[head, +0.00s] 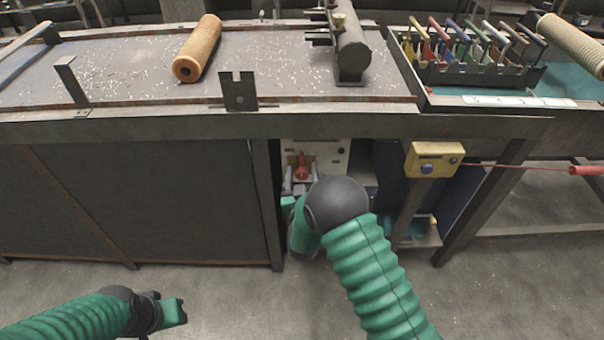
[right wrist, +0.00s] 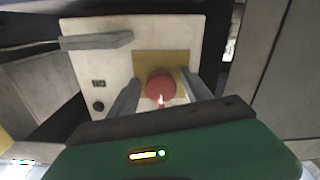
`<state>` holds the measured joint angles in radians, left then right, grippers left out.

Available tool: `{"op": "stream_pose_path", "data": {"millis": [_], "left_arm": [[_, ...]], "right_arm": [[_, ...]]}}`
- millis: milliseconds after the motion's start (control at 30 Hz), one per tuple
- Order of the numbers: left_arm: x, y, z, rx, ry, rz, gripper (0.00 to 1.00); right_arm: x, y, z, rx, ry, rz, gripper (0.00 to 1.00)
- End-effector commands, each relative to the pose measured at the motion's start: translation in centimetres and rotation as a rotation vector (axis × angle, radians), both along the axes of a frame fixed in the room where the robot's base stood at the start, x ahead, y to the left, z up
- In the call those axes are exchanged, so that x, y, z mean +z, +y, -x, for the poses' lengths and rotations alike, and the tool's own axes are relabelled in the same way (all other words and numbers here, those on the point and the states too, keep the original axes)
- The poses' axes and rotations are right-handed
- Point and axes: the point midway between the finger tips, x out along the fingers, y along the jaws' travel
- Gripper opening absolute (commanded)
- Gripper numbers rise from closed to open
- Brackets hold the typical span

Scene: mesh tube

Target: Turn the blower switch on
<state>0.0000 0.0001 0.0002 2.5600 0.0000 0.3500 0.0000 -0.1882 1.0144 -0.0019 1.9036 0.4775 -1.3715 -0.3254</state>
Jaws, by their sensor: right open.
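The red switch knob (head: 302,171) sits on a white panel (head: 327,155) under the table's front edge. In the right wrist view the knob (right wrist: 160,85) is on a yellow plate (right wrist: 180,58) of the white panel (right wrist: 100,40). My right gripper (head: 301,185) is open, and its two fingers (right wrist: 160,95) show on either side of the knob, with gaps visible between. I cannot tell whether either finger touches it. My left gripper (head: 180,311) is low at the left above the floor, away from the panel; its jaw opening is unclear.
A yellow box (head: 435,160) with a blue button hangs on the table front, right of the panel, with a red cable (head: 520,167). Table legs (head: 268,205) flank the panel opening. The floor in front is clear.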

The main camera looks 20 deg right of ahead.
Motion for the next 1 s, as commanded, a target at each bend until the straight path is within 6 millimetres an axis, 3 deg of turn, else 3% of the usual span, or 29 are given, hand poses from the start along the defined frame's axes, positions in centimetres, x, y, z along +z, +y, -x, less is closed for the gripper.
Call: {"op": "stream_pose_path", "data": {"millis": [133, 567, 1000], "left_arm": [[0.03, 0.00, 0.00, 0.000, 0.000, 0.000, 0.36], [0.02, 0.00, -0.01, 0.000, 0.000, 0.000, 0.36], [-0.23, 0.01, 0.00, 0.000, 0.000, 0.000, 0.36]], "right_arm": [[0.01, 0.03, 0.02, 0.000, 0.000, 0.000, 0.57], [-0.03, 0.10, 0.04, 0.001, 0.000, -0.001, 0.01], [-0.15, 0.04, 0.07, 0.001, -0.018, -0.069, 0.00]]}}
